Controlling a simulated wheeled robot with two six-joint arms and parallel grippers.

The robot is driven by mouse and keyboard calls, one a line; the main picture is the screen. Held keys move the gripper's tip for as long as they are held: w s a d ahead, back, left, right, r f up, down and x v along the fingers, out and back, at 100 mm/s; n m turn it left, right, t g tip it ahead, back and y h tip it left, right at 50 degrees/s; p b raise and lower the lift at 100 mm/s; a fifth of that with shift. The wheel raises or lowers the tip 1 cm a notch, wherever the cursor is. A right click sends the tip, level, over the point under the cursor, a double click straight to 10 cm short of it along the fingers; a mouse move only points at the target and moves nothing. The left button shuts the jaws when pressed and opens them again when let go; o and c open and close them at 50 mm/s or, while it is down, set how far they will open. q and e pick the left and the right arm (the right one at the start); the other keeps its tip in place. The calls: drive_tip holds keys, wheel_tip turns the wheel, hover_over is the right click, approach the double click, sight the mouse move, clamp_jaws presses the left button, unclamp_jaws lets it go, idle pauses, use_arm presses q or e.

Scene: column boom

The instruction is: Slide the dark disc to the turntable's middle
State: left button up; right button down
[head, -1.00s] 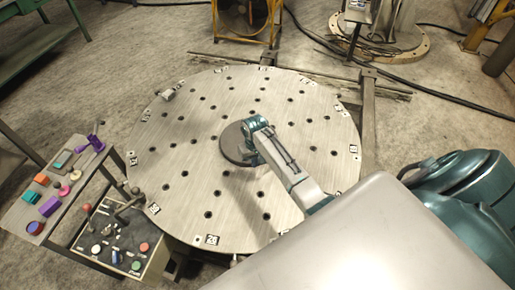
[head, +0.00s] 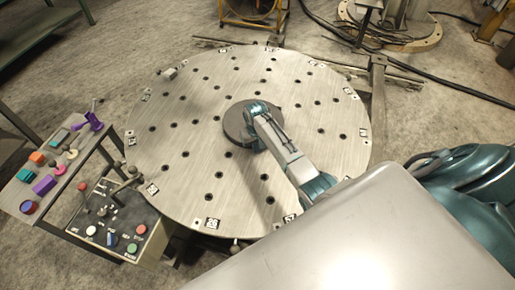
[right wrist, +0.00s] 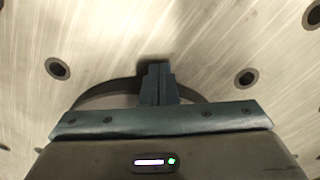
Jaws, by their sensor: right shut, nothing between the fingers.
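The turntable (head: 190,120) is a large round metal plate with holes and numbered labels near its rim. The dark disc (head: 234,127) lies flat on it, close to the plate's middle. My right gripper (head: 256,108) is over the disc and hides its upper right part. In the right wrist view, the shut fingers (right wrist: 157,72) point down at the disc, of which only a dark curved edge (right wrist: 100,93) shows behind my gripper. Nothing is between the fingers. I cannot tell whether they touch the disc. My left gripper is not in view.
A small metal block (head: 169,73) sits at the turntable's upper left rim. A control box (head: 112,222) with knobs and a lever stands at the lower left, beside a side table (head: 22,190) with coloured pieces. The plate around the disc is clear.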

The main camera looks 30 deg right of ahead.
idle(0.3)
drive_tip(key=w+b, duration=0.2)
drive_tip(key=w, duration=0.1)
drive_tip(key=w+d+b, duration=0.1)
drive_tip(key=w+b, duration=0.1)
drive_tip(key=w, duration=0.1)
drive_tip(key=shift+w+d+f, duration=0.1)
drive_tip(key=shift+w+d, duration=0.05)
drive_tip(key=shift+w, duration=0.2)
drive_tip(key=shift+w+b, duration=0.3)
drive_tip(key=shift+b, duration=0.1)
drive_tip(key=shift+w+d+r, duration=0.1)
drive_tip(key=shift+r, duration=0.1)
